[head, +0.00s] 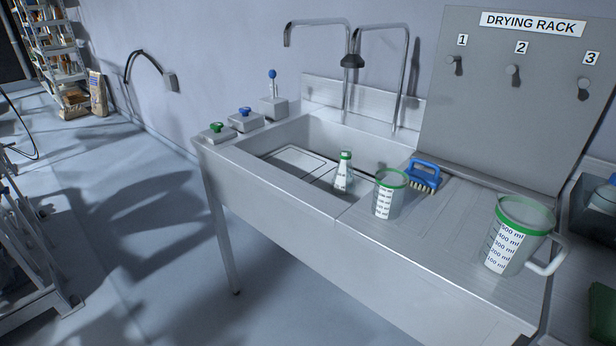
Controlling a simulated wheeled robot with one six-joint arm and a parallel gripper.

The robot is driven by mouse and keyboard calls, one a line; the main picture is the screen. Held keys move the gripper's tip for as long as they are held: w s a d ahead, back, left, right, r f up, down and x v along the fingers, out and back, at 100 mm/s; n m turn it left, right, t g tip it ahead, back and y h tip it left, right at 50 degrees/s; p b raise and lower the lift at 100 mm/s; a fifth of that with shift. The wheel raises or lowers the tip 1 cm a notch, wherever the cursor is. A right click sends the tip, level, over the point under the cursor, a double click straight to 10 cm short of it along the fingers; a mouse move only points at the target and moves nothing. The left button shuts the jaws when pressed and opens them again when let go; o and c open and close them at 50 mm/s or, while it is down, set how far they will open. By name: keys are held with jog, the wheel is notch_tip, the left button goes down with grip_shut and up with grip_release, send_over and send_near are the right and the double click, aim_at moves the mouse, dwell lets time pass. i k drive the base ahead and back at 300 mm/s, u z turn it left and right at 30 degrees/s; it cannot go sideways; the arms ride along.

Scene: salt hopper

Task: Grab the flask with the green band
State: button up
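The flask with the green band (343,173) is a small conical vessel with a narrow neck, a green band near the top and a white scale label. It stands upright within the sink basin (281,173), near its right end. A clear beaker (386,195) with a green rim stands to its right at the sink's edge. A larger jug (512,240) with a green rim, a handle and a millilitre scale stands farther right on the counter. My gripper is not in view.
A blue brush (425,177) lies behind the beaker. Two curved taps (350,60) rise behind the sink. Green and blue valve knobs (245,113) line its left side. The drying rack board (510,95) with empty pegs stands behind the counter.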

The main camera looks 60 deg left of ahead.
aim_at(344, 182)
jog(key=u, duration=2.1)
jog(key=k, duration=0.65)
jog(key=u, duration=0.6)
jog(key=i, duration=0.7)
jog(key=u, duration=0.7)
jog(key=i, duration=0.7)
jog(key=z, duration=0.75)
jog(key=i, duration=0.85)
jog(key=z, duration=0.8)
